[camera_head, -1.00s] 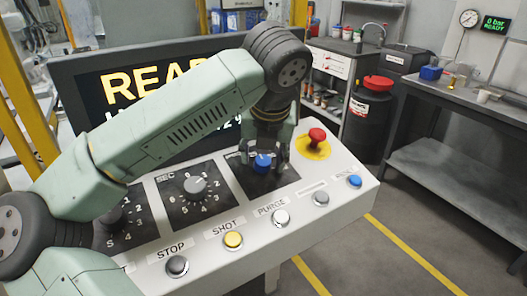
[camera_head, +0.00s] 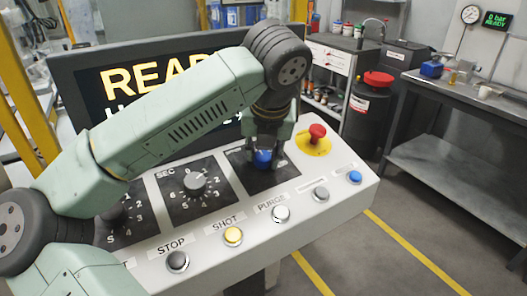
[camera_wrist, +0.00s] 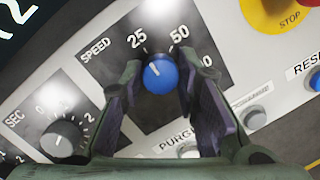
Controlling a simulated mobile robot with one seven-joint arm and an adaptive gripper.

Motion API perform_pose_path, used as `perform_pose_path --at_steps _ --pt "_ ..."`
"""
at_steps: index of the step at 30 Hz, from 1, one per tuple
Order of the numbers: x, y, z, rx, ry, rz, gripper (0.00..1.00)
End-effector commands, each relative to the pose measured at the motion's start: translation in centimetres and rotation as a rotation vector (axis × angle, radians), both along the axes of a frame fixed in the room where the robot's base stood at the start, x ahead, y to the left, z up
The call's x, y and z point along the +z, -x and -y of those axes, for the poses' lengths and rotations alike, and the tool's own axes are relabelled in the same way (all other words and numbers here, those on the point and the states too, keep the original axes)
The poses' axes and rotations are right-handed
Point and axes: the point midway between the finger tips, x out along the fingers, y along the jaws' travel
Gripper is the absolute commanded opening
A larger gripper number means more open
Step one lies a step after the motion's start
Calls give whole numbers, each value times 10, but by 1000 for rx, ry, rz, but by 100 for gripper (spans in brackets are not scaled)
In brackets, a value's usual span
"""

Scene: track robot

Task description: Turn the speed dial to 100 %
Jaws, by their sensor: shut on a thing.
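The speed dial (camera_head: 263,158) is a blue knob on a black plate at the right of the console's row of dials. In the wrist view the blue knob (camera_wrist: 161,77) has a white mark at its upper left, on the side of the 25 label. The 50 label is at its upper right, and the number beyond it is partly hidden by a finger. My gripper (camera_head: 264,150) reaches down from above and is shut on the knob, with one finger on each side.
A grey SEC dial (camera_head: 195,184) is left of the speed dial. A red stop button (camera_head: 317,133) on yellow is close on the right. Several push buttons, including a yellow one (camera_head: 233,236), line the front edge. The screen (camera_head: 110,85) stands behind.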

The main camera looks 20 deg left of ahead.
Motion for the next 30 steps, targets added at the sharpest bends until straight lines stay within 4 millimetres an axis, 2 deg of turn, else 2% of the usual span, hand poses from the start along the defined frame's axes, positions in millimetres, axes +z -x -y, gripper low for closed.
perform_pose_path --at_steps 8,14,30 --pt "0 0 0 -16 -3 -3 1" --pt "-2 0 0 -91 -14 -18 1" --pt "-1 -1 0 -545 -88 -112 1"
